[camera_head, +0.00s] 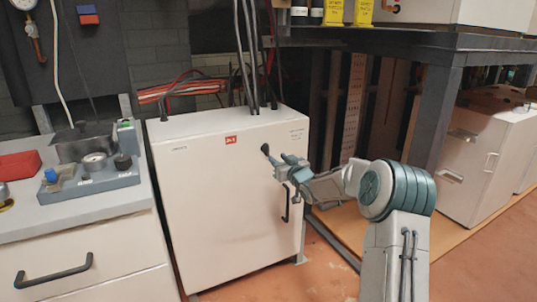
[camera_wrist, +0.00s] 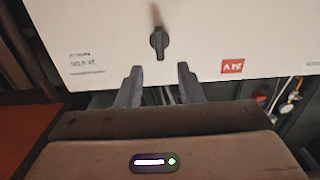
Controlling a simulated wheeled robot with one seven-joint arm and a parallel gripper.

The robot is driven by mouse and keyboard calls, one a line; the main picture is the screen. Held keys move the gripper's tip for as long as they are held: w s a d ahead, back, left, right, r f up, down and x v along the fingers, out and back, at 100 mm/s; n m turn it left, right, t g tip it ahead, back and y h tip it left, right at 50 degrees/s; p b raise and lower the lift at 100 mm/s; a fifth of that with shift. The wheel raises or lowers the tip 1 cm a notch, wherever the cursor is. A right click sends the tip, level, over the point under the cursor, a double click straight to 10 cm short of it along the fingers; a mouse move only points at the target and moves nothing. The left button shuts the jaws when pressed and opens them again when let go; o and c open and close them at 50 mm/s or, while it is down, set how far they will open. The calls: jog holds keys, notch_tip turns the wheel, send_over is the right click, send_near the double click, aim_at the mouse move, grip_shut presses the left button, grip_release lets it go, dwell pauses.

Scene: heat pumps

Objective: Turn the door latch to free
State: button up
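The door latch is a small dark knob (camera_head: 266,149) on the upper right of a white cabinet's front (camera_head: 215,215). In the wrist view the latch (camera_wrist: 159,42) is a dark bar lying roughly along the picture's vertical, between and ahead of my fingertips. My gripper (camera_head: 276,163) is close to the latch in the head view. In the wrist view my gripper (camera_wrist: 160,72) has its two fingers spread apart with nothing between them. The fingers appear short of the latch. The cabinet door is closed, with a dark handle (camera_head: 286,204) lower on its right side.
A red label (camera_head: 231,140) is on the cabinet front. Cables rise from the cabinet's top. A grey counter (camera_head: 75,212) with a control box (camera_head: 93,175) stands at left. A dark-framed table (camera_head: 440,110) stands at right. Orange floor shows in front.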

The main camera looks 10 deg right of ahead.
aim_at(268, 150)
jog(key=x, duration=0.8)
jog(key=shift+b, duration=0.4)
grip_shut()
